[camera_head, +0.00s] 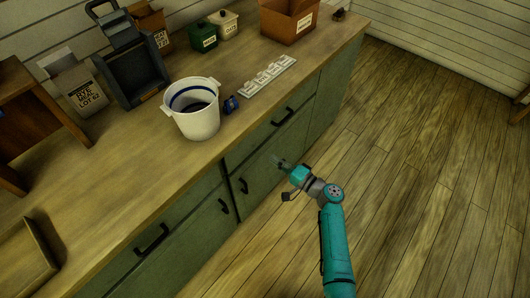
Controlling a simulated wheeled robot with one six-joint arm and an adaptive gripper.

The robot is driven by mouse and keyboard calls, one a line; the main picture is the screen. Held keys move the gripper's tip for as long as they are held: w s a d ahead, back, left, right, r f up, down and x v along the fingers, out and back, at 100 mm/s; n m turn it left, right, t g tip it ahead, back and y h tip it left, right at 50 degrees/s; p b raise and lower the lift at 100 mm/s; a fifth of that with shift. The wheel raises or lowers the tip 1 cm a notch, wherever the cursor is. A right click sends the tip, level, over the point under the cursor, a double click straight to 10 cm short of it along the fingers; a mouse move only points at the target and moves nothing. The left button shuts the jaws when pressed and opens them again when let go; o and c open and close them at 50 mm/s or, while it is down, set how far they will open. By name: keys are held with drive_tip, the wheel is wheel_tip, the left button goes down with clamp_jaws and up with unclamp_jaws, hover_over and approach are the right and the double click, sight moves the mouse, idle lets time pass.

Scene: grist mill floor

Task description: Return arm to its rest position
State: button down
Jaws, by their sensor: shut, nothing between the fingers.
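My gripper (279,162) is at the end of my teal and grey arm, in the middle of the view. It is shut and empty. It is in front of the green cabinet doors, out from the counter's front edge. My arm rises from the bottom of the view and bends toward the counter. The picture does not show clearly whether the gripper touches the cabinet, but nothing is held in it.
The wooden counter (110,185) carries a white bucket (194,122), a small blue item (231,104), a white strip (267,76), a dark scoop-like bin (135,75), a green canister (202,37) and an open box (288,18). The plank floor (420,150) at right is clear.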

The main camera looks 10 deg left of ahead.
drive_tip(key=shift+v, duration=2.1)
drive_tip(key=s+d+f+h, duration=0.3)
drive_tip(key=s+f, duration=0.3)
drive_tip(key=s, duration=0.1)
drive_tip(key=s+d+f+h, duration=0.2)
drive_tip(key=s+f+h, duration=0.1)
drive_tip(key=s+f, duration=0.4)
drive_tip(key=s+d+r+t+h, duration=0.15)
drive_tip(key=s+d+h, duration=0.45)
drive_tip(key=s, duration=0.9)
drive_tip(key=s+d+r+n+t+h, duration=0.1)
drive_tip(key=s+d+r+n, duration=0.1)
drive_tip(key=s+r, duration=0.4)
drive_tip(key=s+d+r+n+t+h, duration=0.1)
drive_tip(key=s+d+r, duration=0.3)
drive_tip(key=r, duration=0.8)
drive_tip(key=s+d+r+n+t+h, duration=0.1)
drive_tip(key=s+d+r+n+t, duration=0.1)
drive_tip(key=s+r, duration=0.6)
drive_tip(key=shift+d+r+n+h, duration=0.3)
drive_tip(key=shift+d+r+n, duration=0.25)
drive_tip(key=shift+r, duration=0.25)
drive_tip(key=shift+s, duration=0.1)
